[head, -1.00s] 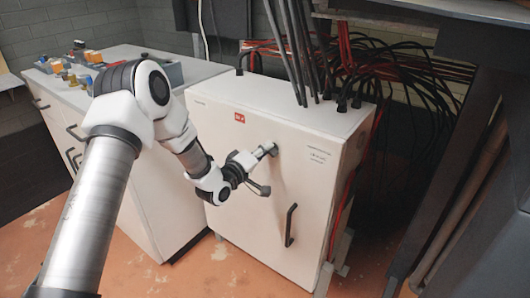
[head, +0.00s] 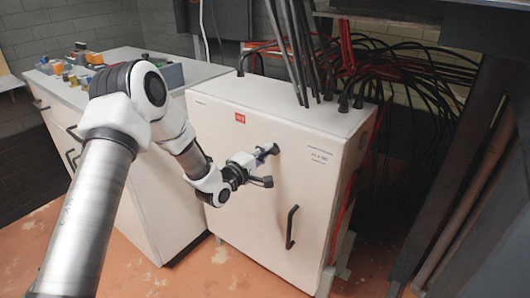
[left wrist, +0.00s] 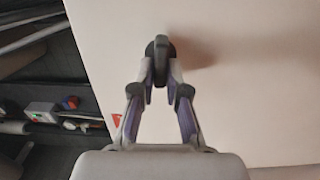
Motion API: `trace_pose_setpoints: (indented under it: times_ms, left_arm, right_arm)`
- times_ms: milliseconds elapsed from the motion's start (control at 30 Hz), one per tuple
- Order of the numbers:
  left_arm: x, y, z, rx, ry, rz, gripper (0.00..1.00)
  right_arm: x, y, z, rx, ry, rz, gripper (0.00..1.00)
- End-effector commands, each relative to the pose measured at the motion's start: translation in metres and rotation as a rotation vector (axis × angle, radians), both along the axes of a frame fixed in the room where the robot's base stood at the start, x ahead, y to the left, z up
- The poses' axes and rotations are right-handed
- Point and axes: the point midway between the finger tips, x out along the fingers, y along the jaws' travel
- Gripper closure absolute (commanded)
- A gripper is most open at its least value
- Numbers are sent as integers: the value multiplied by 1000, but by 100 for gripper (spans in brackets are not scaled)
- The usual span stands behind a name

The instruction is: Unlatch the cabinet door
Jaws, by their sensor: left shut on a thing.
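The white cabinet door (head: 245,178) faces me in the head view, with a small red label near its top. A small dark latch knob sits on the door, right of the label; it shows at the top centre of the left wrist view (left wrist: 158,45). My left gripper (head: 270,152) reaches it from the left, with its fingertips closed on the latch (head: 275,149). The fingers partly hide the latch. A black bar handle (head: 291,227) is lower on the door, apart from the gripper. The door looks flush with the cabinet. My right gripper is not in view.
Black and red cables (head: 410,75) rise from the cabinet top and run behind it. A white drawer unit (head: 125,185) with several small coloured items on top stands to the left. A dark slanted frame is at the right. Orange floor is bare in front.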

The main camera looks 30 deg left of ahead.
Motion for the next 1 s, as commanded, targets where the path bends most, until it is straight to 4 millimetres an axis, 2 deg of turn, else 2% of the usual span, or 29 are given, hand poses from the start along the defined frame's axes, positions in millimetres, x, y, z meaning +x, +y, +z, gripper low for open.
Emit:
trace_pose_setpoints:
  times_ms: [200,233,300,667,767,1000]
  left_arm:
    - [0,1,-1,-2,1,2,100]
    - [0,1,-1,-2,1,2,79]
    - [0,1,-1,-2,1,2,61]
    - [-5,2,-1,-2,1,2,61]
    - [-20,4,0,-4,2,3,61]
    - [-82,14,0,-10,1,6,61]
  right_arm:
    - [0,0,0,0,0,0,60]
    - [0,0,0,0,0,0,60]
    - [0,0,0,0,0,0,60]
    - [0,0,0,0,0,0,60]
    - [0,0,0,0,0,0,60]
    - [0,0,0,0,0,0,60]
